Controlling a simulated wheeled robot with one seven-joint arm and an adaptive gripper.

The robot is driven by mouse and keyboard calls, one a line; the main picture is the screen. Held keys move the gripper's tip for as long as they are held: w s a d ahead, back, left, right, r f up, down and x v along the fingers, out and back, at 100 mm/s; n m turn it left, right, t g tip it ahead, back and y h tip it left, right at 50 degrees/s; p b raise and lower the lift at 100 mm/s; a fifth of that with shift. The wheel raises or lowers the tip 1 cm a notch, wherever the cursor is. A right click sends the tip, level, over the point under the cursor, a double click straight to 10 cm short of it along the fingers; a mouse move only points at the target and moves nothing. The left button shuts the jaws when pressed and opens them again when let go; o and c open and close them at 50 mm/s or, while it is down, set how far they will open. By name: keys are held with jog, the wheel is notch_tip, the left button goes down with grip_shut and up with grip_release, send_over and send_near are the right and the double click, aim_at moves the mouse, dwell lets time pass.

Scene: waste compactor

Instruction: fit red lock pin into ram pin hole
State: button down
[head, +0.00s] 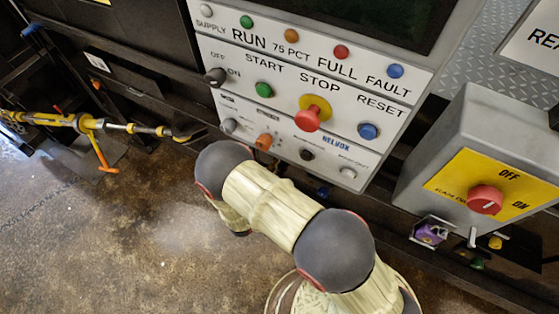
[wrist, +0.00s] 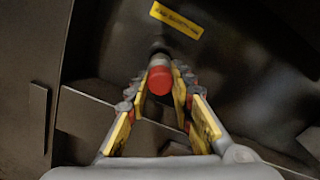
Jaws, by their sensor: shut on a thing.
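The red lock pin (wrist: 160,82) shows in the wrist view, with its red end facing the camera and a short grey part beyond it. My gripper (wrist: 159,73) is shut on it, with yellow-padded fingers on both sides. The pin points away toward a dark metal surface (wrist: 235,75). The ram pin hole cannot be made out; the pin covers the spot straight ahead of it. I cannot tell whether the pin's far end is in a hole or only in front of the surface. In the head view my arm hides the gripper and pin.
A yellow label (wrist: 176,20) is on the dark surface above the pin. In the head view, a control panel (head: 300,75) with buttons stands behind my arm. A grey switch box (head: 440,150) is at right, and yellow bars (head: 85,123) are at left. The brown floor is open at lower left.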

jog(key=shift+w+d, duration=0.15)
jog(key=shift+w, duration=0.3)
dwell(0.3)
jog(key=c, duration=1.5)
grip_release()
jog(key=shift+c, duration=0.3)
jog(key=v, duration=0.7)
